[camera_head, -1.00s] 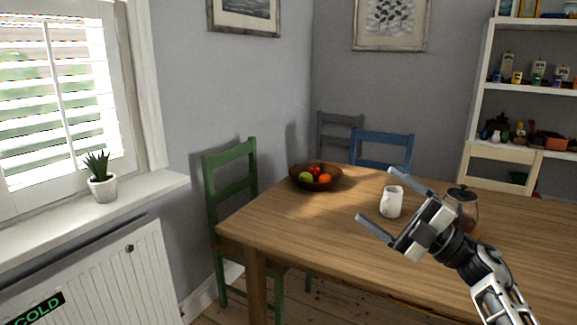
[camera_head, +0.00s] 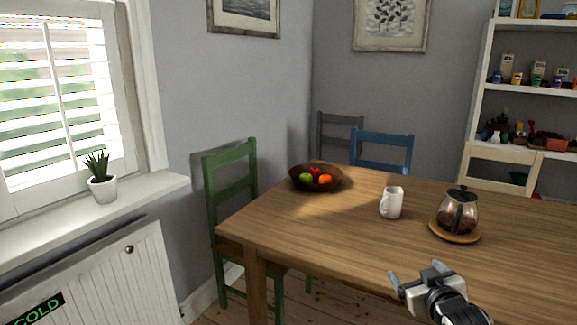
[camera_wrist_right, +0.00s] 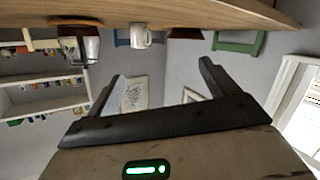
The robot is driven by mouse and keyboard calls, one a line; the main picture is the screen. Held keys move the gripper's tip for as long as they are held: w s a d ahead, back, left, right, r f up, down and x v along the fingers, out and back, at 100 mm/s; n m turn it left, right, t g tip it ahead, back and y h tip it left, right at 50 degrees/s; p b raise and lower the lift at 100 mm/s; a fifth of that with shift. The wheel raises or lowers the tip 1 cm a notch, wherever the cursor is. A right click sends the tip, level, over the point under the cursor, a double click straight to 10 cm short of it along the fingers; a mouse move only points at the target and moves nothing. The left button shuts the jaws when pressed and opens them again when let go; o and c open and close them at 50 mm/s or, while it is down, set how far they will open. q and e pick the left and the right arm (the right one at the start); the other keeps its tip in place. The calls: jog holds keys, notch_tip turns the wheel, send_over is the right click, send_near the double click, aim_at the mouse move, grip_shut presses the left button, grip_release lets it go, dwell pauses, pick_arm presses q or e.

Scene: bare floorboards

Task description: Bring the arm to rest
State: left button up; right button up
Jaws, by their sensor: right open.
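My right gripper (camera_head: 414,278) is at the bottom of the head view, in front of the near edge of the wooden table (camera_head: 300,225). Its fingers are spread apart and nothing is between them. In the right wrist view, the gripper's dark fingers (camera_wrist_right: 160,88) stand wide open, with the wall and framed pictures behind, and the picture is upside down. My left gripper is in neither view.
A white mug (camera_head: 391,203), a glass coffee pot (camera_head: 458,212) on a wooden coaster and a fruit bowl (camera_head: 316,179) stand on the table. A green chair (camera_head: 232,190) is at its left end, a blue chair (camera_head: 382,150) behind. A white shelf (camera_head: 478,100) stands at right.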

jog(key=s+a+f+g+y, duration=0.1)
jog(key=s+a+f, duration=0.4)
jog(key=s, duration=0.3)
jog(key=s+a+f+g+y, duration=0.1)
jog(key=s+a+f, duration=0.3)
jog(key=s+f, duration=0.3)
jog(key=s+a+g+y, duration=0.1)
jog(key=s+a, duration=0.2)
jog(key=s, duration=0.5)
jog(key=s+a+g, duration=0.1)
jog(key=s+a, duration=0.2)
jog(key=s, duration=0.5)
jog(key=shift+s+f+m+y, duration=0.15)
jog(key=shift+m+y, duration=0.15)
jog(key=shift+y, duration=0.1)
